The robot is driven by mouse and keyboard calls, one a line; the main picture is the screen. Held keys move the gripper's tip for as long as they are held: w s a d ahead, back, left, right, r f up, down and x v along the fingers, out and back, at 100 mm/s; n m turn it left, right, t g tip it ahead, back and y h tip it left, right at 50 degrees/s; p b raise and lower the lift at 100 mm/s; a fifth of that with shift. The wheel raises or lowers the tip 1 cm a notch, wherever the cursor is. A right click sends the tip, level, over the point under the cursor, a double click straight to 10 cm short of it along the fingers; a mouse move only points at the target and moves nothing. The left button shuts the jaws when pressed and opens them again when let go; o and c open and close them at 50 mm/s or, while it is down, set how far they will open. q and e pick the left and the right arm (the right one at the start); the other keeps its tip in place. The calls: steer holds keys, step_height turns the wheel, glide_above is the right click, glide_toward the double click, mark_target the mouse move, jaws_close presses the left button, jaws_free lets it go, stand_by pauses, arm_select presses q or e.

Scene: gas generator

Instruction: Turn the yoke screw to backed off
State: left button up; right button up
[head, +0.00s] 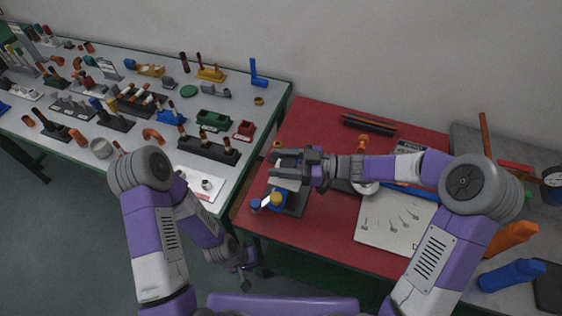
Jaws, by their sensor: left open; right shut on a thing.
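A small dark fixture (293,203) with blue and yellow parts stands near the left edge of the red table top. My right gripper (276,164) reaches in from the right over this fixture. It is shut on a small part at the fixture's top, which seems to be the yoke screw; the fingers hide most of it, so its turn cannot be read. My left gripper (246,277) is open and empty, low beside the red table's front left side, away from the fixture.
The red table (320,239) carries a pale board (395,222) and dark bars (369,124) at the back. The grey table (270,88) at the left is crowded with racks and small parts.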

steer(key=shift+s+r+n+g+p, duration=0.1)
steer(key=shift+n+g+p, duration=0.95)
steer(key=shift+g, duration=0.55)
steer(key=shift+s+n+g+h+p, duration=0.1)
steer(key=shift+n+g+h+p, duration=0.2)
steer(key=shift+n+g+p, duration=0.65)
steer(key=n+g+h, duration=0.1)
steer(key=g, duration=0.2)
steer(key=shift+s+b, duration=0.15)
steer(key=shift+b, duration=0.15)
steer(key=n+g+h, duration=0.2)
steer(key=g, duration=0.1)
steer(key=n+g, duration=0.1)
steer(key=shift+s+d+n+g+h, duration=0.15)
steer(key=shift+s+n+g+h, duration=0.1)
steer(key=shift+n+g+h, duration=0.15)
steer(key=shift+s+d+n+g+h+p, duration=0.15)
steer(key=shift+n+g+h+p, duration=0.3)
steer(key=shift+n+g+h, duration=0.3)
steer(key=shift+d+n+g+h+p, duration=0.1)
steer(key=shift+n+g+h+p, duration=0.75)
steer(key=shift+h+p, duration=0.3)
steer(key=o, duration=0.9)
